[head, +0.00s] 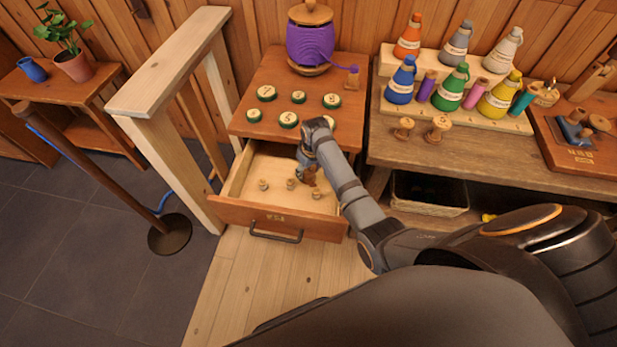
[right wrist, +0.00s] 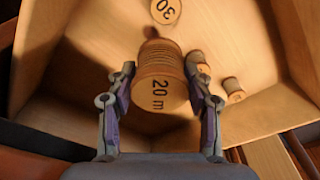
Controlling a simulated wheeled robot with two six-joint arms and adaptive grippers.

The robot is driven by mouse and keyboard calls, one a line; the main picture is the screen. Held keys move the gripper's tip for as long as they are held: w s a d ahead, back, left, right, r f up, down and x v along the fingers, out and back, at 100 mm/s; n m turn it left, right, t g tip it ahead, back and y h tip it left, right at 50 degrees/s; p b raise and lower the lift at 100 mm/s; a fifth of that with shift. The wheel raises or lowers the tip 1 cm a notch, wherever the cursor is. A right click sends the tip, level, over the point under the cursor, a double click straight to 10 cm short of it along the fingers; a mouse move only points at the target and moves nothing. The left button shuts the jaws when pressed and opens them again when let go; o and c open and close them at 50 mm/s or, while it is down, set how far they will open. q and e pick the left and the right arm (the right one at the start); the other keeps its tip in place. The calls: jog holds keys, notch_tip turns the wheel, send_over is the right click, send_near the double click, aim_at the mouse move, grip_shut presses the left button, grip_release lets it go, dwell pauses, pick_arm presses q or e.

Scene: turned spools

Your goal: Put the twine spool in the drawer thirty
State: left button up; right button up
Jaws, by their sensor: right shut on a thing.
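The open drawer (head: 225,213) juts out of the wooden cabinet, with a dark handle and a small label that I cannot read surely. My right gripper (head: 307,172) reaches down over the drawer's back right part. It is shut on a brown twine spool (head: 310,179). In the right wrist view the twine spool (right wrist: 160,82) is between the fingers (right wrist: 161,85), with "20 m" on its end. I cannot tell whether it touches the drawer floor. A pale disc marked "30" (right wrist: 166,11) is beyond it. My left gripper is out of view.
Small wooden spools (head: 290,184) stand in the drawer. Coloured thread cones (head: 400,82) stand on the right-hand bench. A pale wooden rail (head: 165,62) stands close on the left.

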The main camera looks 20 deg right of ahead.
aim_at(309, 177)
notch_tip(309, 177, down, 4)
jog(key=shift+f+b, duration=0.1)
jog(key=shift+b, duration=0.25)
jog(key=o, duration=0.9)
jog(key=r, duration=0.4)
jog(key=s+r+p, duration=0.1)
jog(key=r, duration=0.3)
jog(key=r+p, duration=0.1)
jog(key=r, duration=0.3)
jog(key=shift+s+d, duration=0.2)
jog(key=shift+s, duration=0.2)
jog(key=shift+r, duration=0.15)
